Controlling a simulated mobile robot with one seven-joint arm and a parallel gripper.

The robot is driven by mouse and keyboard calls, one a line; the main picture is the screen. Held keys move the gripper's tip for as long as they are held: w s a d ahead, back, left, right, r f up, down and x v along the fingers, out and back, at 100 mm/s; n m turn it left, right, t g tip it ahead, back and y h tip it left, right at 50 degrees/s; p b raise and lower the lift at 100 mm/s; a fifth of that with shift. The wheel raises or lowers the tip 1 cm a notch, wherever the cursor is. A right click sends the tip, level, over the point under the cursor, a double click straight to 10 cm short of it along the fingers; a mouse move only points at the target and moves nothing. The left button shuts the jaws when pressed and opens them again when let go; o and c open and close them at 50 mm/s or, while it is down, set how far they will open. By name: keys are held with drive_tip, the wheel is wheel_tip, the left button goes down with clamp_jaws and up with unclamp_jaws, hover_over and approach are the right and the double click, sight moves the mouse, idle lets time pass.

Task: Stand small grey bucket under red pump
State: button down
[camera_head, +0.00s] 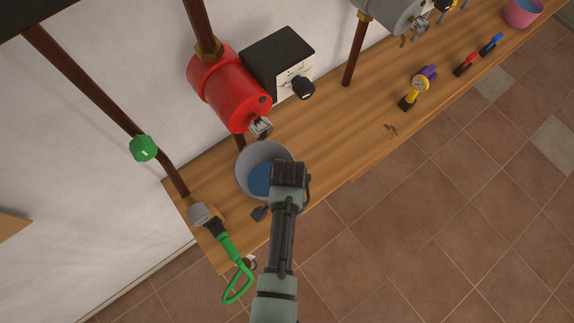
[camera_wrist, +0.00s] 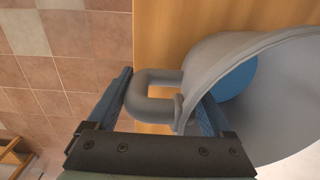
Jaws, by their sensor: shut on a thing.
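The small grey bucket (camera_head: 248,160) is at the left part of the wooden shelf, just below and in front of the red pump (camera_head: 226,88). Blue shows inside it. My gripper (camera_head: 279,190) reaches over its near side and hides part of it. In the wrist view, my gripper (camera_wrist: 165,90) has its fingers either side of the grey bucket's side handle (camera_wrist: 152,80), shut on it. The bucket wall (camera_wrist: 212,58) is on the right there. Whether the bucket touches the shelf is unclear.
The wooden shelf (camera_head: 335,120) runs along the wall. A black-and-white box (camera_head: 278,65) adjoins the pump. A green hose (camera_head: 230,247) hangs at the left end.

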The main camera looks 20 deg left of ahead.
unclamp_jaws()
drive_tip(key=shift+f, duration=0.1)
wheel_tip(320, 180, up, 12)
drive_tip(key=shift+r, duration=0.15)
idle(0.5)
idle(0.5)
